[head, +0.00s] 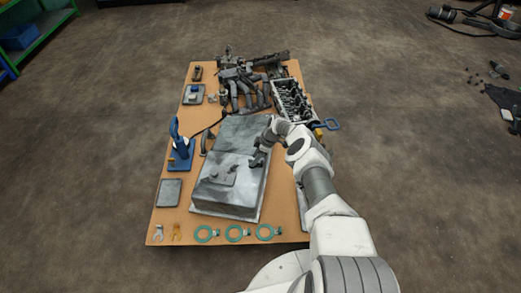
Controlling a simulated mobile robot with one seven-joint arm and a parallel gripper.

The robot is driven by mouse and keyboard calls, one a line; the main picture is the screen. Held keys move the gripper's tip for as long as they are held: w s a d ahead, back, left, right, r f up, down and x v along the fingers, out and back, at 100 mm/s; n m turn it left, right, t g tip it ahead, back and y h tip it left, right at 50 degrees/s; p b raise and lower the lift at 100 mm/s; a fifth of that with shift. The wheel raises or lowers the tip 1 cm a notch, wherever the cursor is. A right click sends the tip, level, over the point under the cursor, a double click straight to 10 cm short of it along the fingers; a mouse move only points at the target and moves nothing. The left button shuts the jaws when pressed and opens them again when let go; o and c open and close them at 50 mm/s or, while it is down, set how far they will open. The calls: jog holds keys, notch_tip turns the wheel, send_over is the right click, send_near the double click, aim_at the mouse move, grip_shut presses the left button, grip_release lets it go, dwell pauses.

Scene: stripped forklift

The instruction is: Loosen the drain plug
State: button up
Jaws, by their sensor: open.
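A large grey metal pan or tank (232,135) lies on the wooden board. A raised square pad (222,178) with a small dark knob (233,169) sits on its top toward the near left. I cannot tell for sure whether this knob is the drain plug. My gripper (257,163) is dark and small in the head view, over the right part of the pan's top. It is open, to the right of the knob and apart from it. Its fingertips are too small to show whether they touch the pan.
A blue tool on a stand (181,150) is left of the pan. Green rings (237,233) and two small forked pieces line the near edge. A dark manifold (245,92) and a cylinder head (291,102) fill the far end. My arm covers the board's right side.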

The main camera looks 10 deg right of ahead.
aim_at(249, 164)
jog(key=p+v, duration=0.8)
jog(key=v, duration=0.9)
jog(key=shift+o, duration=0.2)
jog(key=shift+s, duration=0.1)
